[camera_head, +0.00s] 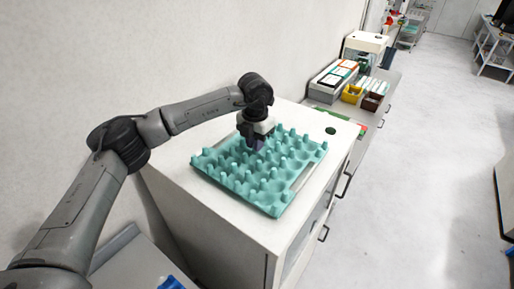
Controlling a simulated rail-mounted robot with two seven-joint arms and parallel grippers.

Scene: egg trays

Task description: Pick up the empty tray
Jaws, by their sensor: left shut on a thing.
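The teal egg tray (274,206) lies on the white cabinet top, and no eggs show in its cups. My left gripper (255,146) reaches down over the back middle part of the tray. Its fingers sit among the tray's raised posts and are shut on the tray. The fingertips are partly hidden by the posts, and I cannot tell whether the tray is lifted at all. My right gripper is not in the picture.
The white cabinet (220,232) has dark handles on its right side. Beyond it, a counter carries boxes, a yellow bin (351,94) and other items. The wall runs close behind on the left. Open floor lies to the right.

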